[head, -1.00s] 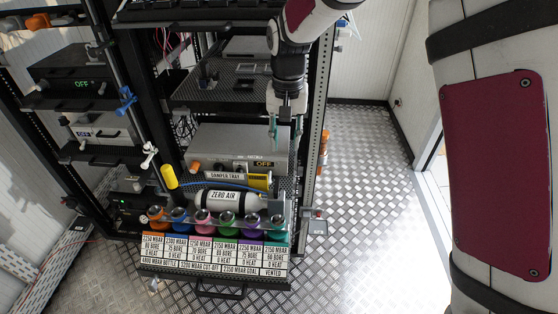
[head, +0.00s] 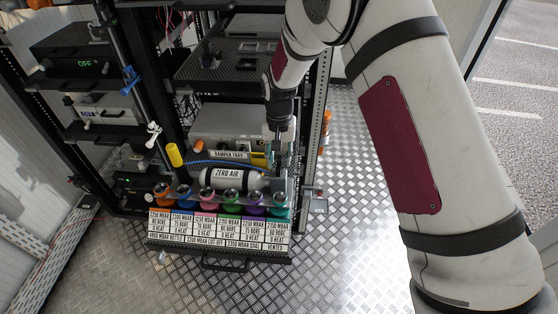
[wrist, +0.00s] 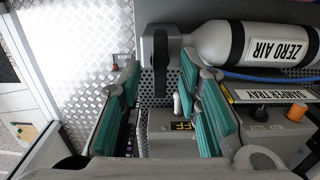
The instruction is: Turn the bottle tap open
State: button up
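The gas bottle is a white cylinder marked ZERO AIR (head: 226,179), lying on its side behind the row of coloured cups. It also shows at the upper right of the wrist view (wrist: 258,44). At its neck is a grey valve block (wrist: 148,46) with a black tap lever (wrist: 160,76). My gripper (head: 279,155) is by the valve end of the bottle. In the wrist view my gripper (wrist: 160,70) is open, with teal fingers. The lever shows between the fingertips, with gaps on both sides. Depth and contact cannot be told.
Coloured cups (head: 231,197) stand in front of the bottle above label plates. A blue hose (wrist: 270,77) runs alongside the bottle. A rack post (head: 318,120) stands to the right, with open floor beyond.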

jog(key=shift+f, duration=0.75)
jog(key=shift+c, duration=0.6)
grip_shut()
